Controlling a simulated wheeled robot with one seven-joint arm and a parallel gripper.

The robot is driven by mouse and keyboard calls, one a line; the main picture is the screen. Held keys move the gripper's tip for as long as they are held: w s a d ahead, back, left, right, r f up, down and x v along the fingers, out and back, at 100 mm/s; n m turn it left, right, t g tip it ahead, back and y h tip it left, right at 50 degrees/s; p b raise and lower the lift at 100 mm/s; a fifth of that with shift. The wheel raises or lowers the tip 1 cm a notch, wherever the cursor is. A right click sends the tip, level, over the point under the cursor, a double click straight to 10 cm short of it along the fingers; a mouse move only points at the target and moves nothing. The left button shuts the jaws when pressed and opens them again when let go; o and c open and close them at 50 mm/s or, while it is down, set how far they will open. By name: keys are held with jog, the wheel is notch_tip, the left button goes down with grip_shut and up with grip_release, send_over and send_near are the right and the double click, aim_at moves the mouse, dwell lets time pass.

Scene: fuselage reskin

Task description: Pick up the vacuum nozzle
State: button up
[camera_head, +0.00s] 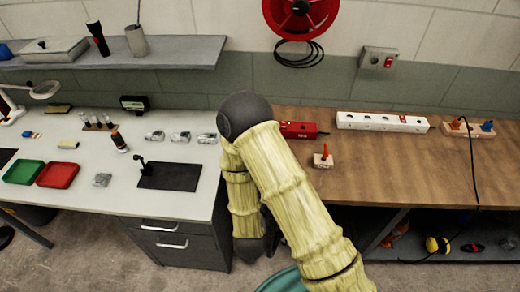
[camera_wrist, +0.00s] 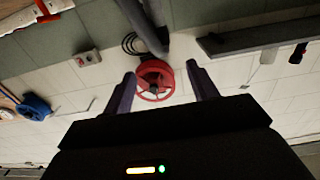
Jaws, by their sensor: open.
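I cannot make out a vacuum nozzle for certain in either view. A small dark upright piece (camera_head: 143,163) stands at the edge of a black mat (camera_head: 172,178) on the white bench; it is too small to identify. My gripper (camera_wrist: 162,84) shows in the wrist view with its two dark fingers apart and nothing between them. It points at the wall, where a red reel (camera_wrist: 155,80) appears well beyond the fingers. In the head view my sleeved arm crosses the middle, and my gripper cannot be seen.
The white bench (camera_head: 100,196) holds a green tray (camera_head: 23,172), a red tray (camera_head: 58,175) and small items. The wooden bench (camera_head: 400,160) holds a red box (camera_head: 298,130) and a white power strip (camera_head: 382,122). A black cable (camera_head: 474,180) hangs over its front. A grey shelf (camera_head: 180,52) projects above.

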jog(key=shift+f, duration=0.1)
jog(key=w+b, duration=0.1)
jog(key=b, duration=0.3)
jog(key=shift+w+f+b, duration=0.15)
jog(key=shift+f+b, duration=0.05)
jog(key=shift+b, duration=0.15)
jog(key=shift+w+b, duration=0.2)
jog(key=shift+b, duration=0.55)
jog(key=b, duration=0.3)
jog(key=shift+w, duration=0.3)
jog(key=b, duration=0.3)
jog(key=shift+w+d+r+b, duration=0.1)
jog(key=shift+r+b, duration=0.05)
jog(key=shift+b, duration=0.25)
jog(key=w+p, duration=0.3)
jog(key=w, duration=0.6)
jog(key=shift+w+r, duration=0.15)
jog(key=shift+w, duration=0.2)
jog(key=shift+w+d+p, duration=0.15)
jog(key=shift+p, duration=0.15)
